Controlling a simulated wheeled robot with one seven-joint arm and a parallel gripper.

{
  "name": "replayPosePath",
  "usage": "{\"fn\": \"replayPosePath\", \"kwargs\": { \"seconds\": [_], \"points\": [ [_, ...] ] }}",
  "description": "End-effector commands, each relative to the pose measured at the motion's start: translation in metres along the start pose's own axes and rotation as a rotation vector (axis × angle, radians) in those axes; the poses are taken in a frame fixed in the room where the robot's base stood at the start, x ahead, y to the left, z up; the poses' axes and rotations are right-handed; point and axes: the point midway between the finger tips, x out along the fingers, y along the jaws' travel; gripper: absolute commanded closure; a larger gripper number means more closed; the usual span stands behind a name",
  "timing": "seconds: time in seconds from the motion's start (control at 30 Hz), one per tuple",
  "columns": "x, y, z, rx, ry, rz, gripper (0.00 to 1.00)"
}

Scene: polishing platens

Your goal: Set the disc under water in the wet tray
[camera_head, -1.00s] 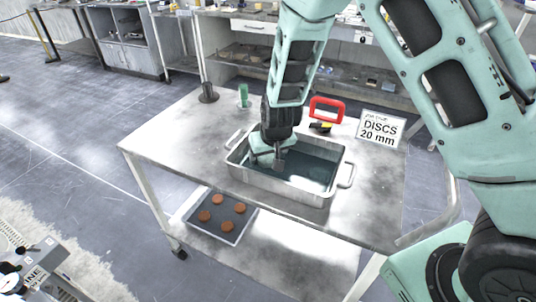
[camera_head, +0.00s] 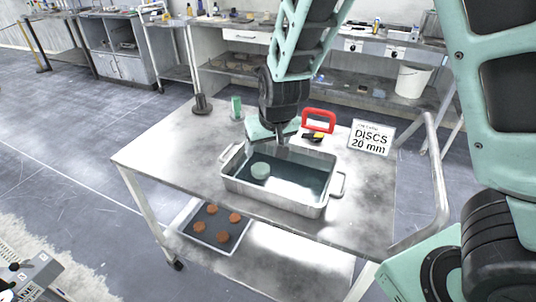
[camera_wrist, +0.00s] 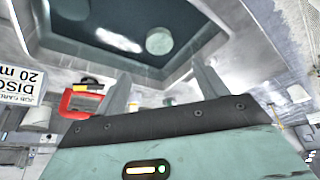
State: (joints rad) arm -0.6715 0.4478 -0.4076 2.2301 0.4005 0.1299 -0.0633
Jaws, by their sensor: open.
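The wet tray (camera_head: 272,200) is a metal pan with side handles on the cart top, holding dark water. A pale green round disc (camera_head: 260,170) lies in its left part, apart from the walls, and appears to be under the water. The disc also shows in the wrist view (camera_wrist: 159,41), inside the tray. My gripper (camera_head: 281,141) is above the tray's far edge, clear of the disc. In the wrist view its two fingers (camera_wrist: 163,88) are spread with nothing between them.
A green cylinder (camera_head: 236,107) and a post (camera_head: 202,104) are at the back left. A lower tray (camera_head: 213,243) holds several brown discs. The cart's left top is clear.

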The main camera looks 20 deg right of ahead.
Motion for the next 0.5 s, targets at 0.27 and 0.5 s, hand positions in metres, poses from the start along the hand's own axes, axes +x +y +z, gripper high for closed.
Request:
{"fn": "replayPosePath", "kwargs": {
  "seconds": [0.27, 0.5],
  "points": [
    [-0.066, -0.057, 0.075, -0.161, -0.167, -0.174, 0.29],
    [-0.147, -0.076, 0.176, -0.475, -0.312, -0.232, 0.29]
  ]
}}
